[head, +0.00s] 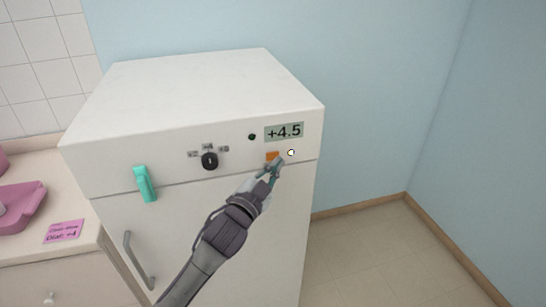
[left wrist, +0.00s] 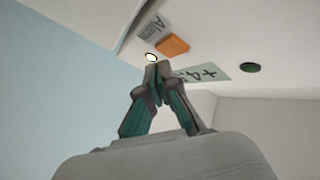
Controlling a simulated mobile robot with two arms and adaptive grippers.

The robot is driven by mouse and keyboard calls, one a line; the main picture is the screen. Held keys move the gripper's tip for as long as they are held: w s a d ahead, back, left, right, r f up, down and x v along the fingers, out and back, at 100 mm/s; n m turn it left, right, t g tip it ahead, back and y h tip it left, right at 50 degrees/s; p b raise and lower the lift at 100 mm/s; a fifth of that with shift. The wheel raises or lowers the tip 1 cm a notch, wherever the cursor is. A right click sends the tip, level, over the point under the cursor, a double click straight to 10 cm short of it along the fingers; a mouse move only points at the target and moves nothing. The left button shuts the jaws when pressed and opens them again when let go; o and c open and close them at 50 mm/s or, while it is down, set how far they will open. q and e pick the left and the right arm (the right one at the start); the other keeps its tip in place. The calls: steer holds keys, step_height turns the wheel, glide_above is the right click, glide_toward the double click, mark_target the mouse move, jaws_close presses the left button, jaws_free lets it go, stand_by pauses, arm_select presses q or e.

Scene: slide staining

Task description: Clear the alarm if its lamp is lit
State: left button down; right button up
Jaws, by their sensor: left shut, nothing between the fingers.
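The white fridge (head: 190,85) has a front panel with a display (head: 284,131) reading +4.5. A small round lamp (head: 291,152) at the panel's right glows pale yellow-white and looks lit; it also shows bright in the left wrist view (left wrist: 151,57). An orange button (head: 272,156) sits left of the lamp, and beside an "Alarm" label (left wrist: 153,25) in the left wrist view. My left gripper (head: 275,164) is shut and empty, its tips just in front of the panel by button and lamp. I cannot tell whether they touch it. My right gripper is out of view.
The panel also has a black dial knob (head: 210,161) and a dark green round spot (head: 252,137). A teal latch (head: 144,183) and grey door handle (head: 138,262) are at the left. A counter holds a pink tray (head: 35,203) and pink note (head: 64,231). Floor at right is clear.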

arm_select(q)
steer(key=shift+w, duration=0.1)
steer(key=shift+w+a, duration=0.15)
steer(key=shift+w, duration=0.2)
steer(key=shift+w+a, duration=0.1)
steer(key=shift+w, duration=0.15)
stand_by(0.9)
steer(key=shift+s, duration=0.1)
steer(key=shift+s+d+p, duration=0.25)
steer(key=shift+s+p, duration=0.1)
steer(key=shift+s, duration=0.25)
steer(key=s, duration=0.1)
steer(key=s+d+p, duration=0.1)
steer(key=s, duration=0.2)
steer(key=shift+s+d, duration=0.25)
steer(key=shift+s, duration=0.15)
